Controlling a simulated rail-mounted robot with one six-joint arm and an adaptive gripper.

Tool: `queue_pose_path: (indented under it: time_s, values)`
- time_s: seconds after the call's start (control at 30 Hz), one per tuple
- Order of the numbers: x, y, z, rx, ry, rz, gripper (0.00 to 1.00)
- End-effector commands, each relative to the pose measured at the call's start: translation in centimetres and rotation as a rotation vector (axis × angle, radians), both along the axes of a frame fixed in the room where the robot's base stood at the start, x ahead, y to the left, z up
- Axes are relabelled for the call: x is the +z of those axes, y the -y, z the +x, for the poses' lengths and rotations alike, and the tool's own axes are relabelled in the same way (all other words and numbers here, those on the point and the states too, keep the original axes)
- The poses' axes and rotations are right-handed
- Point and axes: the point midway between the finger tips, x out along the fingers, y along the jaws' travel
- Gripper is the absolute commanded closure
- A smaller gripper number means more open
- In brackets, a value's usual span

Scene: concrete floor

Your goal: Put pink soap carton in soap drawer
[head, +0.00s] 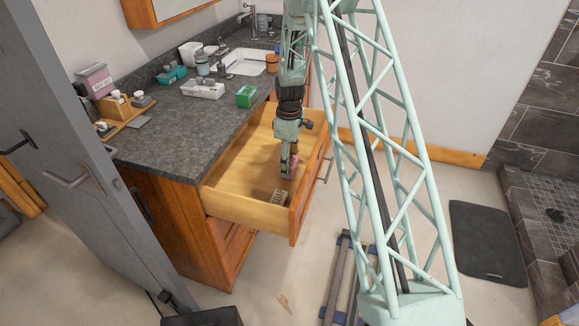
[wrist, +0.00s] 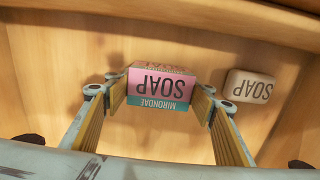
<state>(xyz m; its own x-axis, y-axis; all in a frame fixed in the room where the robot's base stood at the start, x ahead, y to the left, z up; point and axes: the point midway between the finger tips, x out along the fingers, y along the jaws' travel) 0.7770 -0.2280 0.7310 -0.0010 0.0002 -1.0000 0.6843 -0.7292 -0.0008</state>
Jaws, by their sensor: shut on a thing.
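The pink soap carton (wrist: 160,88), pink with a teal band and the word SOAP, sits between the two fingers of my gripper (wrist: 160,103) in the wrist view. The fingers press on its left and right ends. In the head view my gripper (head: 289,170) reaches down inside the open soap drawer (head: 240,206), and a bit of the pink carton shows at its fingers. The wooden drawer floor lies beneath the carton; I cannot tell whether they touch. A pale soap bar (wrist: 249,86) lies on the drawer floor to the right of the carton.
The drawer is pulled out from the wooden cabinet under a grey counter (head: 190,120). A green box (head: 246,96), a white tray (head: 203,89) and a wooden stand (head: 122,112) are on the counter. The drawer front (head: 310,190) stands close to my gripper. Drawer floor around the soap bar is mostly bare.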

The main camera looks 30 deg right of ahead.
Motion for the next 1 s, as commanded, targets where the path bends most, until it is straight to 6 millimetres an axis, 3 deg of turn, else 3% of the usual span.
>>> queue_pose_path:
  time_s: [0.57, 0.6, 0.7, 1.0]
  values:
    - [-0.72, 0.01, 0.02, 0.000, 0.001, -0.001, 0.61]
    - [-0.67, 0.01, 0.03, 0.000, 0.001, -0.001, 0.46]
    - [-0.66, 0.01, 0.02, 0.000, 0.001, -0.001, 0.37]
    - [-0.64, 0.01, 0.02, 0.000, 0.001, -0.001, 0.36]
